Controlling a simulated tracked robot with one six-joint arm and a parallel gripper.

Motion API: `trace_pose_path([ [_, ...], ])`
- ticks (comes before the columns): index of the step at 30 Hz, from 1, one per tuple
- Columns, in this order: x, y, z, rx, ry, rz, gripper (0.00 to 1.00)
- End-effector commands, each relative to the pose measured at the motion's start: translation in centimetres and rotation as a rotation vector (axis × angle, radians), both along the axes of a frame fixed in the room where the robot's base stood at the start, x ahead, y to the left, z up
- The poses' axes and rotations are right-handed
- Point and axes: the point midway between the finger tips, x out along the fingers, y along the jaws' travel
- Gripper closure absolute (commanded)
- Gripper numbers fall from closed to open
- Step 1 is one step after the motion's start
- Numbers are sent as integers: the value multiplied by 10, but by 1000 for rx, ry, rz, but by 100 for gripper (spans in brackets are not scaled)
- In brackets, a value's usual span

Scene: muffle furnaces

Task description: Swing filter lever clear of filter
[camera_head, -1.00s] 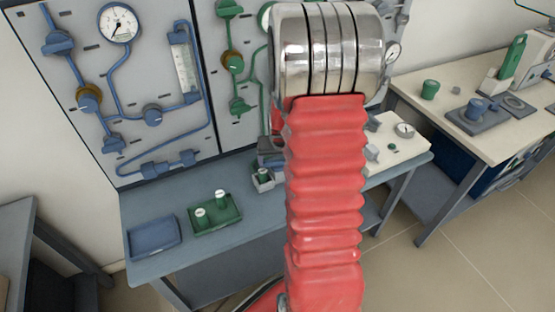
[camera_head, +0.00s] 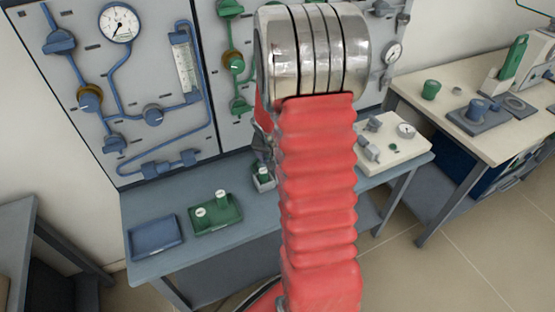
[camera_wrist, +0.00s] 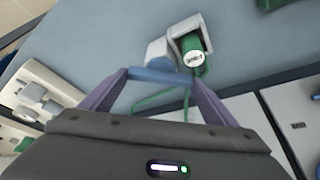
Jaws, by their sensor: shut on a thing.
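The filter (camera_wrist: 193,50) is a green cylinder with a white labelled end, seated in a pale grey holder (camera_wrist: 178,29) in the wrist view. A blue-grey bar, which looks like the filter lever (camera_wrist: 160,76), lies just beside the filter, next to a pale rounded block. My gripper (camera_wrist: 157,74) is shut on this bar, with one purple finger at each end. In the head view the filter (camera_head: 264,172) shows small on the bench, left of my red arm. My gripper is mostly hidden there behind the arm.
A green tray (camera_head: 215,222) with small containers and a blue tray (camera_head: 155,246) lie on the bench to the left. A panel with a gauge (camera_head: 118,23) and pipes stands behind. A pale board (camera_head: 405,148) with fittings sits at the right.

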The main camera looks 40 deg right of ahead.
Motion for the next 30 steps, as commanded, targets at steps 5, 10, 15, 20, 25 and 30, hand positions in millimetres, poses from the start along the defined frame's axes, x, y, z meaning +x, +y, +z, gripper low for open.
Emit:
trace_pose_path([
  [5, 2, 3, -1, 1, 0, -66, 41],
  [10, 3, 4, -1, 2, -1, -142, 41],
  [15, 4, 4, -1, 2, -1, -235, 41],
  [20, 5, 5, -1, 2, -2, -342, 41],
  [25, 6, 5, -1, 3, -3, -482, 41],
  [30, 7, 5, -1, 3, -1, -640, 41],
])
